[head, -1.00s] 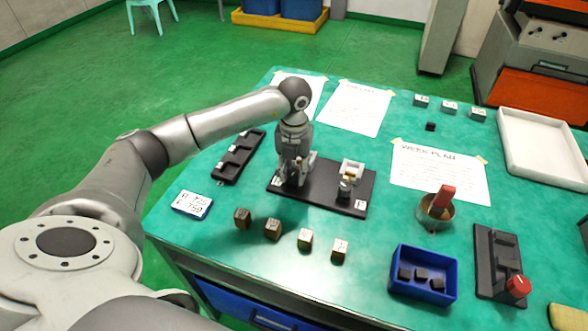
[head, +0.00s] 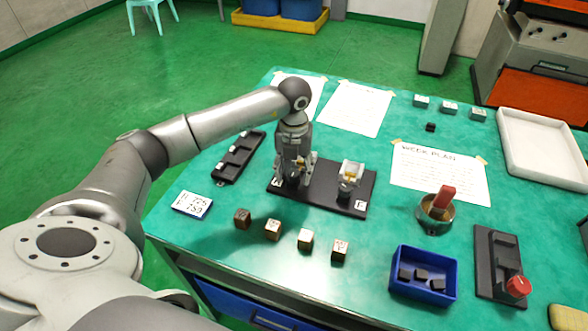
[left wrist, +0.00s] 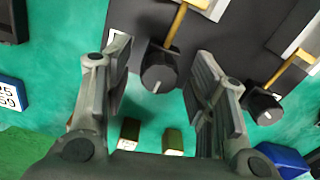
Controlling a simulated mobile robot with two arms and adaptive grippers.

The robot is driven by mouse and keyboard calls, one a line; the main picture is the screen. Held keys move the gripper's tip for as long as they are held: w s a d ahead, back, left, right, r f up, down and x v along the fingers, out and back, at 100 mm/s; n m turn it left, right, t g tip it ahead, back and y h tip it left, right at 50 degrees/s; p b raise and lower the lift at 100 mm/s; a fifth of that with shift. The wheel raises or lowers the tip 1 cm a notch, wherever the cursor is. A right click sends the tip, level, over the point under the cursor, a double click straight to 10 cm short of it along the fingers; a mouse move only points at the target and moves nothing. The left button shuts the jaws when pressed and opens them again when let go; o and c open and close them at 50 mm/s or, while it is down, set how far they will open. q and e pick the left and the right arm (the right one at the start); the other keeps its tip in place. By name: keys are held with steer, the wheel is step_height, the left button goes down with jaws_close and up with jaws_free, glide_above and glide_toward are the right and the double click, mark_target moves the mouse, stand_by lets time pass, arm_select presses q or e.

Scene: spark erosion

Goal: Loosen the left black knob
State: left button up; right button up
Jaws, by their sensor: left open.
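The left black knob (left wrist: 158,70) is round with a white line on its face. In the left wrist view it sits between the two spread fingers of my left gripper (left wrist: 162,82), with gaps on both sides. A brass-coloured rod leads up from it. The right black knob (left wrist: 263,106) lies outside the right finger; it also shows in the head view (head: 346,187). Both are on the black base plate (head: 325,194). In the head view my left gripper (head: 292,181) points down at the plate's left end and hides the left knob. My right gripper is not visible.
Several small cubes (head: 305,239) stand along the front edge. A black slotted rack (head: 238,158) and a label card (head: 192,204) lie to the left. A blue bin (head: 423,272), a metal cup (head: 435,214) and a red-knobbed black device (head: 497,262) stand to the right.

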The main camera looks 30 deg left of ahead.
mark_target(294, 172)
arm_select(q)
step_height(294, 172, up, 12)
stand_by(0.6)
stand_by(0.5)
